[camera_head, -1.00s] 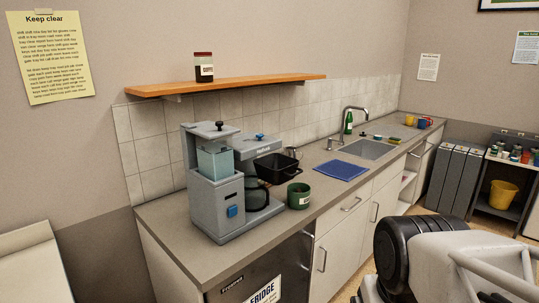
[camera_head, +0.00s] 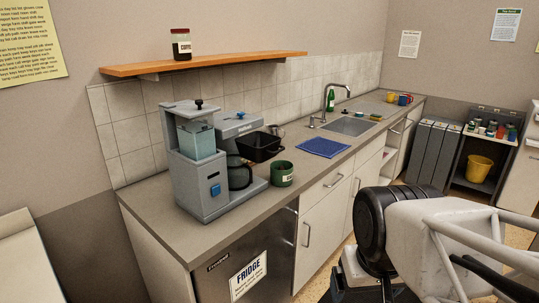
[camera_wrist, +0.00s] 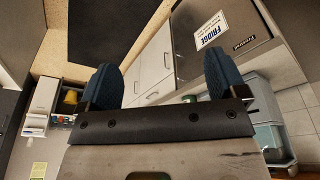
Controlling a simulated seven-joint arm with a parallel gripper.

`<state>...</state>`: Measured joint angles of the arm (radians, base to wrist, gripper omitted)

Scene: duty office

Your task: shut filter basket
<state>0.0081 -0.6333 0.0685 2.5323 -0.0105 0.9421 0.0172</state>
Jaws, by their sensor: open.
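The grey coffee machine (camera_head: 205,185) stands on the counter in the head view. Its black filter basket (camera_head: 262,148) sticks out from the machine's right side, swung open above the carafe (camera_head: 240,175). A green mug (camera_head: 282,174) stands just right of the machine, near the basket. In the wrist view my gripper (camera_wrist: 160,80) is open, its two dark blue fingers wide apart with nothing between them. The machine shows tilted at the right edge of that view (camera_wrist: 265,125); the basket cannot be made out there. My gripper is well away from the machine.
The counter (camera_head: 140,195) has a blue mat (camera_head: 323,147) and a sink (camera_head: 350,126) farther right. A wooden shelf (camera_head: 210,64) with a coffee jar (camera_head: 181,45) hangs above. A fridge (camera_head: 235,275) is below the machine. The floor in front is partly hidden by my arm.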

